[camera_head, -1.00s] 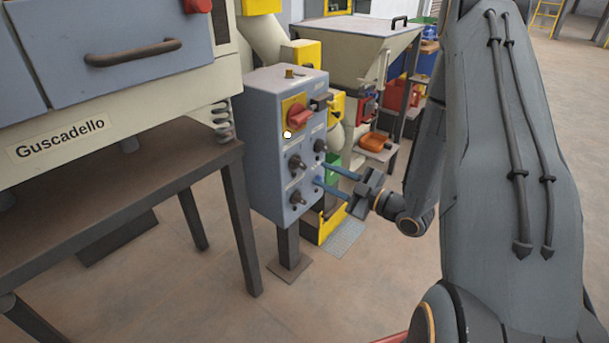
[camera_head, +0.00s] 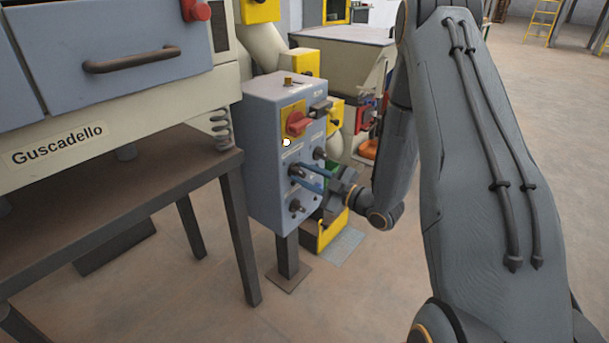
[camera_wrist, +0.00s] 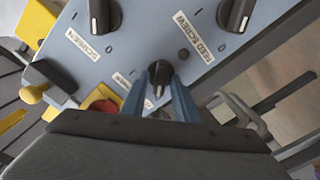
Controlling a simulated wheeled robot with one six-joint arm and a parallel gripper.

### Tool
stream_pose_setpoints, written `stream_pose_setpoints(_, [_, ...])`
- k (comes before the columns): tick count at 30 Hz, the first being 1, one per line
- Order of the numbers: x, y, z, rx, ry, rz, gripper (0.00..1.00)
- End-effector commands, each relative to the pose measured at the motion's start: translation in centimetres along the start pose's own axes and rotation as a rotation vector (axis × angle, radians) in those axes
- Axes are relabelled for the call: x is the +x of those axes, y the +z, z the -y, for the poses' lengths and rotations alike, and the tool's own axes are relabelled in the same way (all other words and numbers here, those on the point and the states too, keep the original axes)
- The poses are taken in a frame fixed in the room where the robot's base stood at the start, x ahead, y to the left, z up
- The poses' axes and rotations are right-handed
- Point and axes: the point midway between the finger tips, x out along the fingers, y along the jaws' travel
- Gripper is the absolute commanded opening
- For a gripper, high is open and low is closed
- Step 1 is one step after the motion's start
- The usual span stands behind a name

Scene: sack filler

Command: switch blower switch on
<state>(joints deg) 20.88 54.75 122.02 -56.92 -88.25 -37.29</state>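The grey-blue control box (camera_head: 262,165) stands on a post at the middle of the head view. Its face carries a red rotary switch (camera_head: 298,123) on a yellow plate and several black knobs below. My gripper (camera_head: 298,178) is at the upper left black knob (camera_head: 294,170), its two blue fingers apart. In the wrist view, the fingertips (camera_wrist: 159,80) are on either side of a black knob (camera_wrist: 158,74); I cannot tell whether they touch it. The label beside it is partly covered and unreadable.
A table (camera_head: 130,195) with a machine marked Guscadello (camera_head: 90,95) stands close to the left of the box. A hopper (camera_head: 350,60) and yellow parts stand behind it. Open floor (camera_head: 540,130) lies to the right.

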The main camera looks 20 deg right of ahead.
Motion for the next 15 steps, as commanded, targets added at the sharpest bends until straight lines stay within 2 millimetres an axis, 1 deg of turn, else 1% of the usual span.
stream_pose_setpoints(1, [-0.01, 0.0, 0.0, 0.0, 0.0, 0.0, 0.18])
stream_pose_setpoints(4, [-0.02, 0.0, 0.0, 0.0, 0.0, 0.0, 0.01])
stream_pose_setpoints(11, [-0.03, -0.01, -0.01, 0.007, 0.0, 0.0, 0.0])
stream_pose_setpoints(15, [-0.05, -0.05, -0.04, 0.039, 0.0, 0.0, 0.0])
